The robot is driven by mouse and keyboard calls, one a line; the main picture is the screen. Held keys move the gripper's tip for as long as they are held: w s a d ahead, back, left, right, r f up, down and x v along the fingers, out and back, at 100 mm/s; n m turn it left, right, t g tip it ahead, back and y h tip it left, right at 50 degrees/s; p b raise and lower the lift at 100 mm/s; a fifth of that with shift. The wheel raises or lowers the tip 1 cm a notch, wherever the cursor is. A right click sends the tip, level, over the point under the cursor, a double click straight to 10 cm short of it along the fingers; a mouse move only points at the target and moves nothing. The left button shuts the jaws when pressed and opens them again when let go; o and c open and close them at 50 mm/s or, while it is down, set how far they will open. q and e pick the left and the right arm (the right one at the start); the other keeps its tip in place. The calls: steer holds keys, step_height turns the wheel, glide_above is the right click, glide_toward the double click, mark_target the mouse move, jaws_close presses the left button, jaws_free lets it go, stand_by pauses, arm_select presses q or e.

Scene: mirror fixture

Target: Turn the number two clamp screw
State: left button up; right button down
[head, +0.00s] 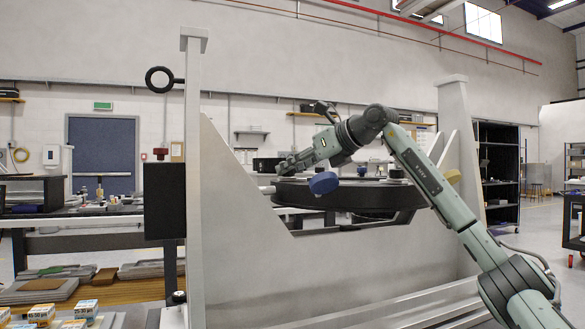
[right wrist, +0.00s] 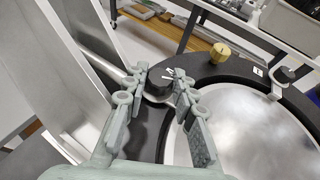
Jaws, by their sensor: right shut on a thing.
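A round dark mirror fixture (head: 350,193) is held in the pale frame. Its black rim (right wrist: 262,55) and bright round plate (right wrist: 245,130) show in the right wrist view. My right gripper (head: 282,168) reaches over the fixture's left part. In the right wrist view its fingers (right wrist: 161,78) are closed around a dark knob (right wrist: 158,87) at the rim. A small tag beside the knob is too small to read, so I cannot tell whether this is the number two clamp screw. My left gripper is out of view.
A brass knob (right wrist: 220,52) and a small white plate (right wrist: 258,71) are on the rim. The pale upright (head: 193,190) and a black box (head: 165,200) stand at left.

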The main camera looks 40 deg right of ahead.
steer(key=m+h, duration=0.2)
steer(key=h, duration=0.1)
steer(key=shift+a+m+t, duration=0.3)
steer(key=shift+a+m, duration=0.05)
steer(key=shift+m, duration=0.05)
steer(key=m+h, duration=0.1)
steer(key=h, duration=0.1)
steer(key=m+h, duration=0.1)
steer(key=m, duration=0.1)
steer(key=m+g+h, duration=0.1)
steer(key=h, duration=0.1)
steer(key=shift+a+m+h, duration=0.3)
steer(key=m+g+h, duration=0.2)
steer(key=m+h, duration=0.1)
steer(key=m+g+h, duration=0.1)
steer(key=m, duration=0.1)
steer(key=shift+w+a+g+h, duration=0.15)
steer(key=shift+w+g+h, duration=0.1)
steer(key=shift+g+h, duration=0.15)
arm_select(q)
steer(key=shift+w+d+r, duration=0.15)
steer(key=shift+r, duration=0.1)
arm_select(e)
steer(key=shift+w+a+m+g+h, duration=0.1)
steer(key=shift+m+g+h, duration=0.8)
steer(key=shift+m+g, duration=0.7)
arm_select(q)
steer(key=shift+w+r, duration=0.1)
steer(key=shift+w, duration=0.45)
